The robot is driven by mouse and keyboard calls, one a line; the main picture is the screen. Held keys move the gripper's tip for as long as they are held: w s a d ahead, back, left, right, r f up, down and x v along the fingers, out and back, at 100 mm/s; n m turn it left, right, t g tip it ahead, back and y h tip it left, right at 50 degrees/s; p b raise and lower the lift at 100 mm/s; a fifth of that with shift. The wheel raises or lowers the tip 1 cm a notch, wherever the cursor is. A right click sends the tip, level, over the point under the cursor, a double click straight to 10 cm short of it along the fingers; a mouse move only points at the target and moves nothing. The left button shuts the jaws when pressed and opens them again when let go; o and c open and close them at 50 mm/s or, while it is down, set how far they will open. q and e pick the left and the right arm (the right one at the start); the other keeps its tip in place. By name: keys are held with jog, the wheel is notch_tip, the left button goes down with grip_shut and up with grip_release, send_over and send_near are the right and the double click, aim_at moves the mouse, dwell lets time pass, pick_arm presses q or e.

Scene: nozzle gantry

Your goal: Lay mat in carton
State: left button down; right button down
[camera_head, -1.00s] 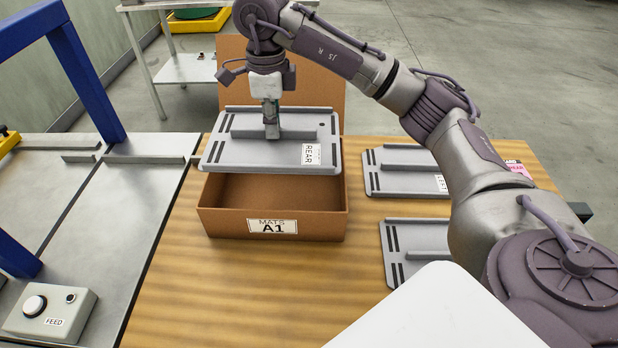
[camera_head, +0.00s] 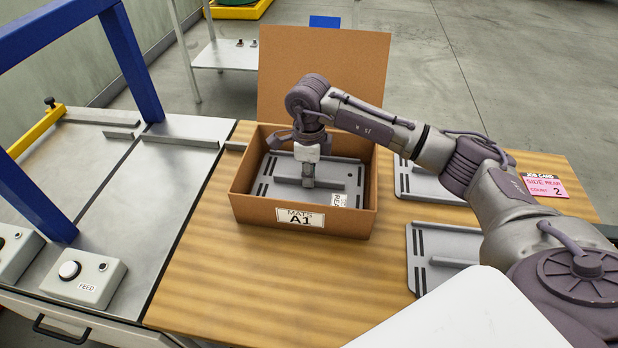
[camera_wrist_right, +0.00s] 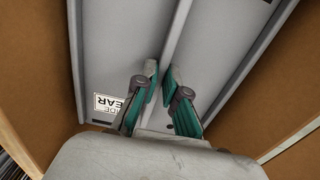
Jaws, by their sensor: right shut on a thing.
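The grey mat (camera_head: 337,184) lies flat inside the open cardboard carton (camera_head: 254,209), which is labelled "MATS A1". The mat has a raised rib along its middle and a white label ending in "REAR", which also shows on the mat in the right wrist view (camera_wrist_right: 108,104). My right gripper (camera_head: 308,181) reaches down into the carton and is shut on the mat's rib; its teal-padded fingers (camera_wrist_right: 158,95) close around the rib in the right wrist view. Whether the mat touches the carton floor is hidden. My left gripper is not in view.
Two more grey mats lie on the wooden table to the right, one behind (camera_head: 424,184) and one in front (camera_head: 442,244), partly behind my right arm. A pink job card (camera_head: 544,186) reads "SIDE REAR, COUNT 2". The carton's raised lid (camera_head: 325,75) stands behind. A feed button box (camera_head: 84,280) is left.

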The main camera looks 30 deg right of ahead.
jog(key=shift+f, duration=0.75)
jog(key=shift+f, duration=0.1)
jog(key=c, duration=1.2)
grip_release()
jog(key=shift+c, duration=0.2)
notch_tip(320, 180, up, 12)
jog(key=shift+b, duration=0.45)
